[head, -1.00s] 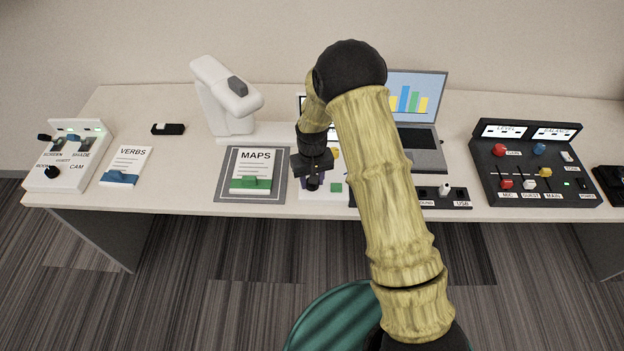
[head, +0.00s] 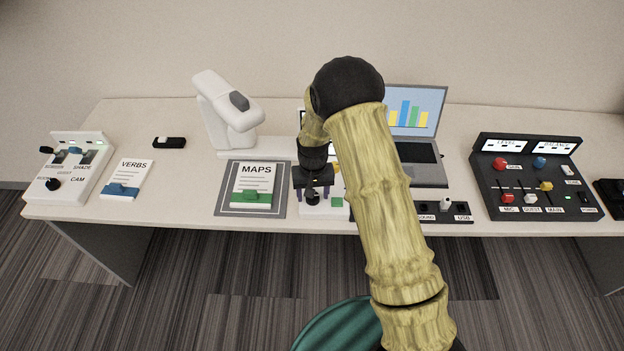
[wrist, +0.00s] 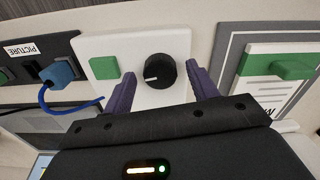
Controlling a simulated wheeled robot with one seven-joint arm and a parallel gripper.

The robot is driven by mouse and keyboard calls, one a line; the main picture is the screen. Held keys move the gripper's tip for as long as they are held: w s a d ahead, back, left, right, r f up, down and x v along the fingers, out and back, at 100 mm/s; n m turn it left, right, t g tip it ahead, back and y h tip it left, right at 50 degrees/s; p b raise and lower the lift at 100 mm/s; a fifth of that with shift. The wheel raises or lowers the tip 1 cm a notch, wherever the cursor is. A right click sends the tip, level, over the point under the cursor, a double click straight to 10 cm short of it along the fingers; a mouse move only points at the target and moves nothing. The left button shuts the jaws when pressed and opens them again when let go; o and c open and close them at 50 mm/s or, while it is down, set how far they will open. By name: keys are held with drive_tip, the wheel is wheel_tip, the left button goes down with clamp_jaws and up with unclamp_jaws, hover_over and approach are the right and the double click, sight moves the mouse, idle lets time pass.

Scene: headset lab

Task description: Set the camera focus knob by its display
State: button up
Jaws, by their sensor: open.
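The focus knob (wrist: 160,71) is black and round with a white pointer line, on a white panel (wrist: 112,43). In the wrist view the line points left. The knob also shows in the head view (head: 312,198), at the table's front. My gripper (head: 312,186) is open above the panel, its purple fingers on either side of the knob. In the wrist view the fingers (wrist: 155,84) stand apart from the knob with gaps at both sides. The knob's display cannot be read; my arm covers most of the area behind the panel.
A green block (wrist: 104,67) sits beside the knob. The MAPS card (head: 253,184) lies on a grey mat (head: 222,202) to the left. A socket strip (head: 432,217), a laptop (head: 428,172) and a dark mixer panel (head: 487,200) stand to the right. A white document camera (head: 222,112) stands behind.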

sight(315, 197)
wheel_tip(315, 197, up, 17)
drive_tip(key=b, duration=0.1)
idle(0.3)
drive_tip(key=shift+s+r, duration=0.1)
idle(0.4)
drive_tip(key=s+d+r+t+p, duration=0.1)
drive_tip(key=s+d+r, duration=0.1)
drive_tip(key=s+d, duration=0.5)
drive_tip(key=s+d+r+m+t+p, duration=0.1)
drive_tip(key=s+d+r+p, duration=0.1)
drive_tip(key=s+d, duration=0.6)
drive_tip(key=s+r, duration=0.1)
drive_tip(key=s, duration=0.3)
drive_tip(key=shift+r+t, duration=0.15)
drive_tip(key=shift+t, duration=0.15)
drive_tip(key=shift+s, duration=0.1)
idle(0.4)
